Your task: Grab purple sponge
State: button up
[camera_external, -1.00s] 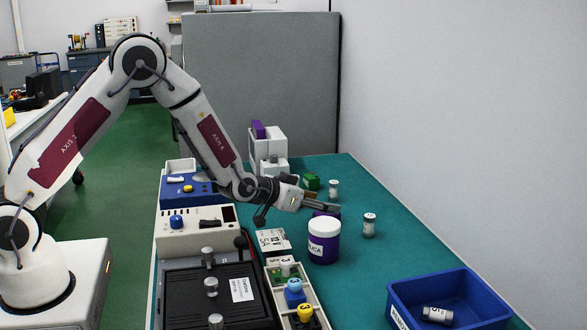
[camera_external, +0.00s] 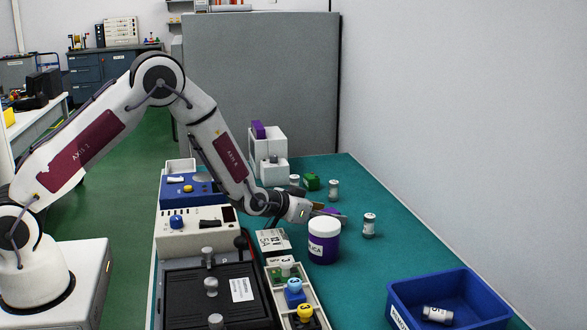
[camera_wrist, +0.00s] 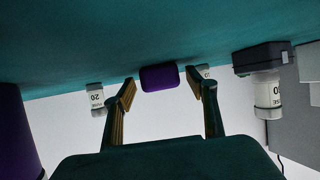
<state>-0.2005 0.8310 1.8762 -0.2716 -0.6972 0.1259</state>
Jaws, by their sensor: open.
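The purple sponge (camera_wrist: 159,77) is a small rounded block on the teal table in the wrist view. It shows between the two tips of my gripper (camera_wrist: 160,90), with a visible space on each side. My gripper is open and holds nothing. In the external view my gripper (camera_external: 331,212) is low over the table, just behind the purple jar. A bit of the purple sponge (camera_external: 331,210) shows among the fingers there; the rest is hidden.
A white-lidded purple jar (camera_external: 323,246) stands in front of my gripper. Small labelled vials (camera_external: 369,225) (camera_external: 333,190) stand to the right and behind. A green block (camera_external: 312,182) is farther back. A blue bin (camera_external: 455,285) is at front right. Instruments line the left side.

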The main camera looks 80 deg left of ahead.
jog(key=c, duration=1.2)
jog(key=shift+o, duration=0.2)
jog(key=shift+r, duration=0.1)
jog(key=shift+r, duration=4.95)
